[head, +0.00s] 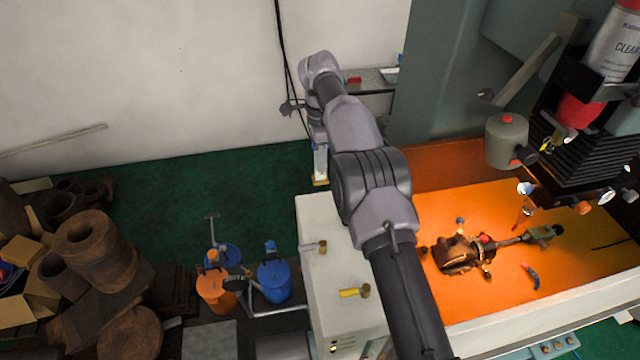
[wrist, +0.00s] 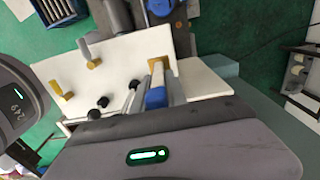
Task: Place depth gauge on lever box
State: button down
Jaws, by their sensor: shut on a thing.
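The lever box is the white box (head: 325,272) below and right of my gripper in the head view. Two levers with brass-coloured parts stand on its top. It also fills the middle of the wrist view (wrist: 125,62). My gripper (head: 319,150) points down, shut on the depth gauge (head: 320,181), which shows a pale body and a yellow lower end. In the head view the gauge appears beyond the box's far edge, apart from it. In the wrist view the held gauge (wrist: 185,66) shows a brass-coloured end; a blue part sits near the gripper. The grip itself is partly hidden.
Blue cans (head: 274,281) and an orange can (head: 215,288) stand left of the box. An orange machine bed (head: 470,285) with a chuck lies to the right. Rusty parts (head: 90,245) are piled at far left. Green floor is clear beyond the box.

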aim_at(320, 183)
jog(key=f, duration=0.3)
jog(key=s+f, duration=0.1)
jog(key=f, duration=0.5)
jog(key=shift+s+p, duration=0.2)
jog(key=shift+p, duration=0.15)
jog(key=shift+s, duration=0.25)
jog(key=shift+f+b, duration=0.2)
jog(key=shift+b, duration=0.1)
jog(key=c, duration=1.3)
grip_release()
jog(key=shift+w, duration=0.2)
jog(key=shift+c, duration=0.2)
jog(key=shift+s, duration=0.1)
